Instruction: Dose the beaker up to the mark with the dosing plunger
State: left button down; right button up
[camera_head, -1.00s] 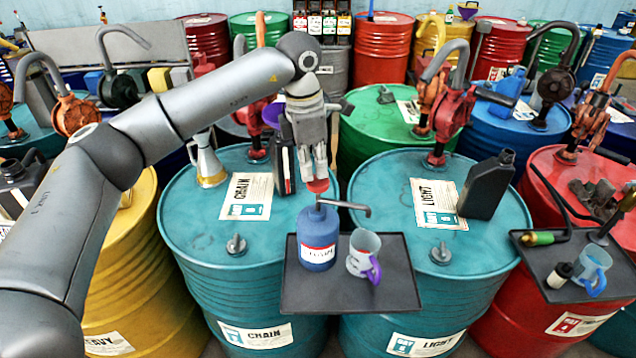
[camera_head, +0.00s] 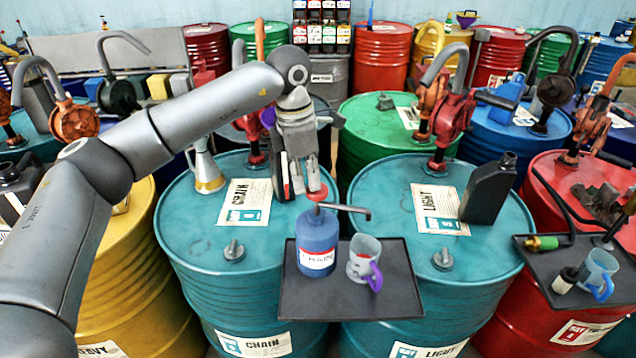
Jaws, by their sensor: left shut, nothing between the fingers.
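The dosing plunger is a blue bottle (camera_head: 318,243) with a label, a red top (camera_head: 317,194) and a thin grey spout reaching right. It stands upright on a dark tray (camera_head: 330,307). The beaker (camera_head: 359,252), clear with a purple handle, stands just right of it under the spout. My right gripper is not in view.
The tray lies across two teal drums, CHAIN (camera_head: 230,325) and LIGHT (camera_head: 470,300). A black bottle (camera_head: 487,190) stands on the right drum. A metal funnel (camera_head: 207,172) is on the left drum. A second tray (camera_head: 550,262) at right holds a blue-handled beaker (camera_head: 598,270).

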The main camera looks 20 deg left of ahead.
pick_arm(q)
jog(key=shift+s+a+r, duration=0.1)
jog(key=shift+s+a, duration=0.15)
jog(key=shift+a, duration=0.2)
jog(key=shift+s+a+r, duration=0.1)
jog(key=shift+s+a, duration=0.1)
jog(key=shift+a, duration=0.25)
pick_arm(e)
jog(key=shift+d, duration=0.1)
pick_arm(q)
notch_tip(320, 180, up, 12)
jog(key=a, duration=0.1)
jog(key=shift+s, duration=0.25)
